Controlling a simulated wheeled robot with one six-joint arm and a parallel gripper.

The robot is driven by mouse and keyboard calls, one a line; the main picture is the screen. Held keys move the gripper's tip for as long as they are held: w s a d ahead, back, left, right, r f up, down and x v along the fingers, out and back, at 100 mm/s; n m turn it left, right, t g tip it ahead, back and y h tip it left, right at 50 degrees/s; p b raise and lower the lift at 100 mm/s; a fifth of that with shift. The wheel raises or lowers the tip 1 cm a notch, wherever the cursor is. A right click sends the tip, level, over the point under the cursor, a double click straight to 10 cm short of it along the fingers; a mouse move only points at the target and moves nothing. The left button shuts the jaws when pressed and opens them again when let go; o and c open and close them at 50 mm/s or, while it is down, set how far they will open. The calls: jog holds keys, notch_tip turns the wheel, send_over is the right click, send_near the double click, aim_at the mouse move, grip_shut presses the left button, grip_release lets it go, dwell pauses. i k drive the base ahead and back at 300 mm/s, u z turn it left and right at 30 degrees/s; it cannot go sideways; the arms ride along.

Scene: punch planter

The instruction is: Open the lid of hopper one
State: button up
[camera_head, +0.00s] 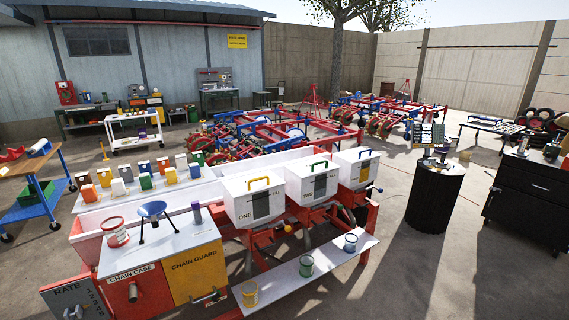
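Hopper one (255,213) is a white box labelled "ONE" near the picture's middle, on the red planter frame. Its white lid (256,184) has a yellow handle (259,182) on top and looks shut. A dark panel shows on the hopper's front. My gripper is not in view.
A blue funnel-like stand (152,211) and a red-rimmed can (115,232) stand left of hopper one. Several cartons stand on a white board behind. Cans sit on the front plank (325,268). A black drum (434,198) stands right; concrete between is clear.

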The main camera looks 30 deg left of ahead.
aim_at(239, 186)
jog(key=i, duration=0.8)
jog(key=u, duration=2.3)
jog(key=i, duration=1.4)
